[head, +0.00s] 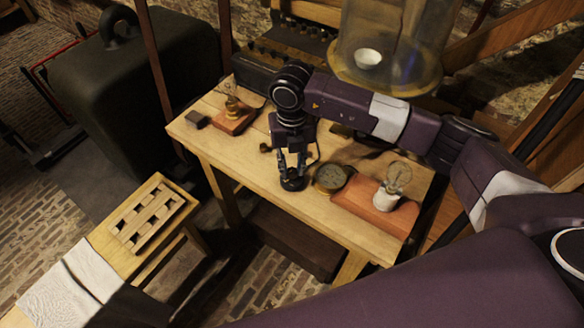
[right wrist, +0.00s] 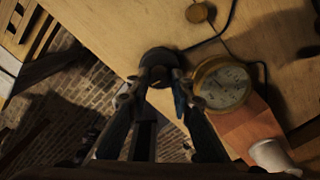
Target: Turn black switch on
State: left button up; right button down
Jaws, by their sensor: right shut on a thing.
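The black switch (head: 292,184) is a round dark piece at the front edge of the wooden table. It also shows in the right wrist view (right wrist: 160,57), with a dark wire near it. My right gripper (head: 292,172) points down from above, its fingers shut on the black switch. In the right wrist view, the fingertips (right wrist: 156,82) sit at either side of the switch's near part. Whether the switch is on or off cannot be told. My left gripper is not in view.
A brass dial gauge (head: 331,178) lies just right of the switch. A bulb (head: 397,176) stands on a reddish board (head: 362,205) at the table's right. Another bulb stand (head: 234,110) and a small dark block (head: 196,120) are at the left. A glass jar (head: 385,45) stands behind.

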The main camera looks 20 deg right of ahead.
aim_at(292, 170)
jog(key=m, duration=0.3)
jog(key=shift+w+r+b, duration=0.1)
jog(key=shift+b, duration=0.2)
jog(key=shift+m, duration=1.5)
jog(key=shift+r, duration=0.1)
jog(key=c, duration=2.1)
grip_release()
jog(key=o, duration=0.4)
notch_tip(292, 170, up, 12)
jog(key=shift+f, duration=0.1)
